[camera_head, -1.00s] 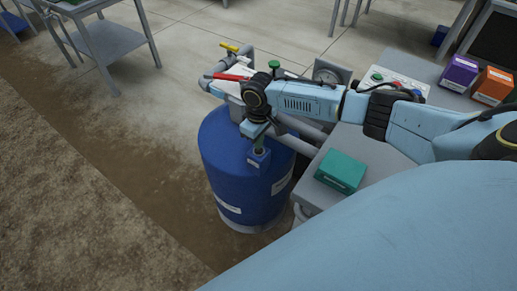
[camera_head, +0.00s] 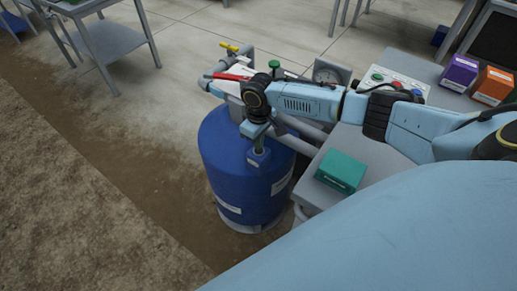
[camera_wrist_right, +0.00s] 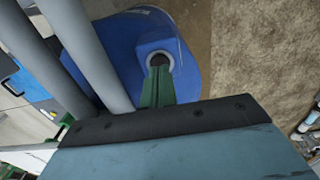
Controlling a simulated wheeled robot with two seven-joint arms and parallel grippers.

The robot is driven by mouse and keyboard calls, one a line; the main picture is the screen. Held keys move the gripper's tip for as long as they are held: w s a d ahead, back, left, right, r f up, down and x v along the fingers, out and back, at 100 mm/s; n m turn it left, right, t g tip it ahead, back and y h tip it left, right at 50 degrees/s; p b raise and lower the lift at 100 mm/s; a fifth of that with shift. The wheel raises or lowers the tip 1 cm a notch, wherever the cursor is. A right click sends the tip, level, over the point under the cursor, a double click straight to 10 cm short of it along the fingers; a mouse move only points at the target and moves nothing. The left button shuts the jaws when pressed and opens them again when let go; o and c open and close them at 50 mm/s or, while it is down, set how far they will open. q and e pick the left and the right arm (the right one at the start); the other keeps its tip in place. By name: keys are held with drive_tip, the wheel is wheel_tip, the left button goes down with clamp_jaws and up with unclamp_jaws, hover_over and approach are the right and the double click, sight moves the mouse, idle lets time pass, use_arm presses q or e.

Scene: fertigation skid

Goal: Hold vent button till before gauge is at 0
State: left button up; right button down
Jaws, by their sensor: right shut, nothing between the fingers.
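My right gripper (camera_head: 259,146) is shut and empty, pointing down at a small blue box (camera_head: 259,161) on the front of the blue tank (camera_head: 226,165). In the right wrist view the green fingers of the gripper (camera_wrist_right: 158,68) meet a dark round recess or button (camera_wrist_right: 160,59) in the blue housing. The fingertips cover part of it, so I cannot tell how far it is pressed. My left gripper is out of view.
Grey pipes carry a red lever (camera_head: 229,77), a yellow lever (camera_head: 229,47) and a green knob (camera_head: 274,64). A button panel (camera_head: 393,83) lies behind my arm. A teal box (camera_head: 341,170) rests on the grey bench (camera_head: 379,154). Purple (camera_head: 459,72) and orange (camera_head: 493,85) boxes stand right.

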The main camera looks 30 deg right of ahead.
drive_tip(key=shift+d+f+b, duration=0.1)
drive_tip(key=shift+f+b, duration=0.2)
drive_tip(key=shift+f, duration=0.6)
drive_tip(key=shift+r, duration=0.1)
idle(3.6)
